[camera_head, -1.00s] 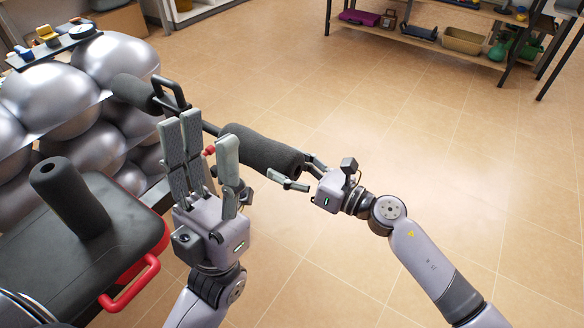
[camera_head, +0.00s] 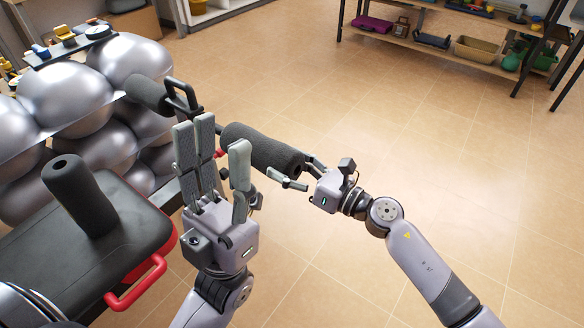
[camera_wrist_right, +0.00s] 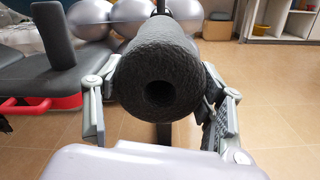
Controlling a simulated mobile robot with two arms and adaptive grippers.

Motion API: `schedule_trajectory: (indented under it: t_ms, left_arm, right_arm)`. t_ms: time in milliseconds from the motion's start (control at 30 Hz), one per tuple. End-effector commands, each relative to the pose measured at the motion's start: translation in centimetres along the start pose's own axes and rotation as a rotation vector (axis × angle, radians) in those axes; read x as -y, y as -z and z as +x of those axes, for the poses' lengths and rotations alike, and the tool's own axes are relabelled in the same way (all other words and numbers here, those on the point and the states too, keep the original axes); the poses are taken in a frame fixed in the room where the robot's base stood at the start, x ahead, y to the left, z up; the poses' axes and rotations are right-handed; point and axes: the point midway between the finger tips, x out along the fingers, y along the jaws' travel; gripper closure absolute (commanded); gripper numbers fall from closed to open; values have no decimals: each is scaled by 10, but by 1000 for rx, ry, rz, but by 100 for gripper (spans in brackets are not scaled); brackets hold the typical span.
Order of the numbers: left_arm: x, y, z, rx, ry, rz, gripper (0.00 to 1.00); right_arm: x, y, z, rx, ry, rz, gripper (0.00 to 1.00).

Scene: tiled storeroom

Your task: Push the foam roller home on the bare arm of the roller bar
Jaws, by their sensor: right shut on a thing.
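The dark foam roller (camera_head: 262,148) lies sideways, in line with the bare arm of the roller bar, which has a black loop handle (camera_head: 182,97). My left gripper's fingers hide most of the arm, so how far the roller is on it cannot be told. My right gripper (camera_head: 300,174) is shut on the roller's near end. In the right wrist view its fingers flank the roller (camera_wrist_right: 163,60), whose end hole looks dark and empty. Another foam roller (camera_head: 147,93) sits on the far side of the handle. My left gripper (camera_head: 220,140) points up, open, in front of the bar.
A black padded bench (camera_head: 130,225) with a red handle (camera_head: 137,284) stands at left, bearing an upright foam roller (camera_head: 80,195). Silver balls (camera_head: 65,93) are stacked behind it. A shelf (camera_head: 420,45) stands at the back right. The floor between is clear.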

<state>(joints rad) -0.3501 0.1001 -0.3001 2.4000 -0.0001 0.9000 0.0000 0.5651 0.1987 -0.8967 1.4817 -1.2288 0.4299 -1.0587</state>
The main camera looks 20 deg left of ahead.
Motion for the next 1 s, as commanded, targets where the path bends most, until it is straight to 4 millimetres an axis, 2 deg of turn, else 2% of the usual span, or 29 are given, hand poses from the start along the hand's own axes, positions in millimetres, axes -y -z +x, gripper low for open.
schedule_trajectory:
  t_ms: [1000]
  left_arm:
    - [0, -1, -6, 1, 0, 0, 60]
  right_arm:
    - [0, 0, 26, 1, 0, 0, 82]
